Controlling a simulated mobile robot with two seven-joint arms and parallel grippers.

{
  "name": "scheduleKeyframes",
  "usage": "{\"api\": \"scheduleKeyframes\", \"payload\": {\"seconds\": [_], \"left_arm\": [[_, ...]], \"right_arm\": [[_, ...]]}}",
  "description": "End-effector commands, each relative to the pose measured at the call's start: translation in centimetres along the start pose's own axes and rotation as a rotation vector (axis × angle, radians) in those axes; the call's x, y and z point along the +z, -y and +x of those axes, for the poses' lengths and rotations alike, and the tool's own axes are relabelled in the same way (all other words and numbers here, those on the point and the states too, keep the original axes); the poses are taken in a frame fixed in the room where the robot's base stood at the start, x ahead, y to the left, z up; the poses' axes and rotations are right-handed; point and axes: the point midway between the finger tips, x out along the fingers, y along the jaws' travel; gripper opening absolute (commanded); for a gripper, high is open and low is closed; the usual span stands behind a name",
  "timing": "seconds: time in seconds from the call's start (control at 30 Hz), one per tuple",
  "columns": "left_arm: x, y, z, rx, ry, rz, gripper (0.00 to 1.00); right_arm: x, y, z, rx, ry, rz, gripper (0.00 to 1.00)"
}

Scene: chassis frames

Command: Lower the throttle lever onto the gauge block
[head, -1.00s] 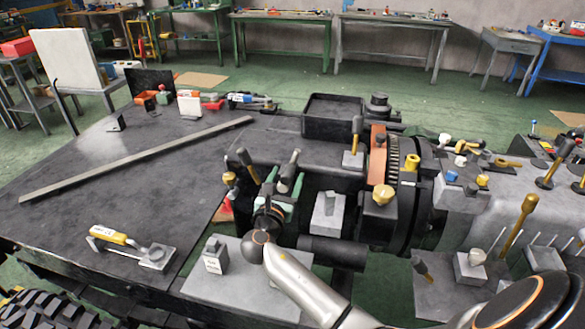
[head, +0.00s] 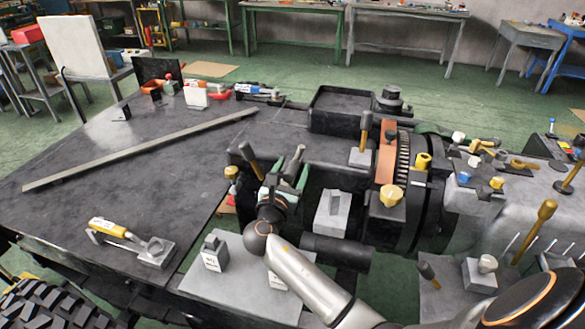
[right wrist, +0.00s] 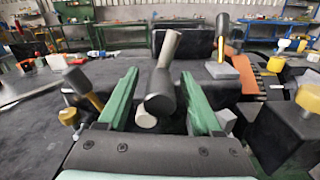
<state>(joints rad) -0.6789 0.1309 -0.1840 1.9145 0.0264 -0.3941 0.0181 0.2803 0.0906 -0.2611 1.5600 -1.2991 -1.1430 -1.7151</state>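A grey cylindrical lever (head: 291,163) with a dark lower end stands tilted at the machine's near left; I take it as the throttle lever, though no label shows. It also shows in the right wrist view (right wrist: 169,65). My right gripper (head: 283,172) has green fingers apart, one on each side of this lever, with gaps visible in the right wrist view (right wrist: 160,77). I cannot tell which piece is the gauge block: a grey block with a raised middle (head: 331,222) sits right of the gripper, and a small labelled block (head: 211,262) sits front left. My left gripper is out of view.
A black-and-yellow lever (head: 253,163) stands close left of the gripper. Another (head: 365,130) rises by a grey plate (head: 360,158) behind right. The geared flange (head: 405,160) is further right. The dark table (head: 130,180) at left has open room around a long bar (head: 140,150).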

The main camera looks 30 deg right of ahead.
Motion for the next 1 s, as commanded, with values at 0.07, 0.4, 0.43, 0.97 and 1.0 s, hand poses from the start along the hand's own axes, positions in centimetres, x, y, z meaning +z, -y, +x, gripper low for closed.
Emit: {"api": "scheduleKeyframes", "payload": {"seconds": [0.07,0.4,0.43,0.97,1.0], "left_arm": [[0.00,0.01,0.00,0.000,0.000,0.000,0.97],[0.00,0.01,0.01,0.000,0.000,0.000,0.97],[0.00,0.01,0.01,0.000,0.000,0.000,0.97],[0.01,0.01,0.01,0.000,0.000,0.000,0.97],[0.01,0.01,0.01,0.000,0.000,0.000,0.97]], "right_arm": [[-0.01,0.00,0.00,0.000,0.000,0.000,0.58],[-0.01,0.00,0.01,0.000,0.000,0.000,0.20],[0.00,0.00,0.02,0.000,0.000,0.000,0.16],[0.02,-0.01,0.03,0.001,0.000,0.000,0.00],[0.02,-0.01,0.03,0.001,0.000,0.000,0.00]]}}
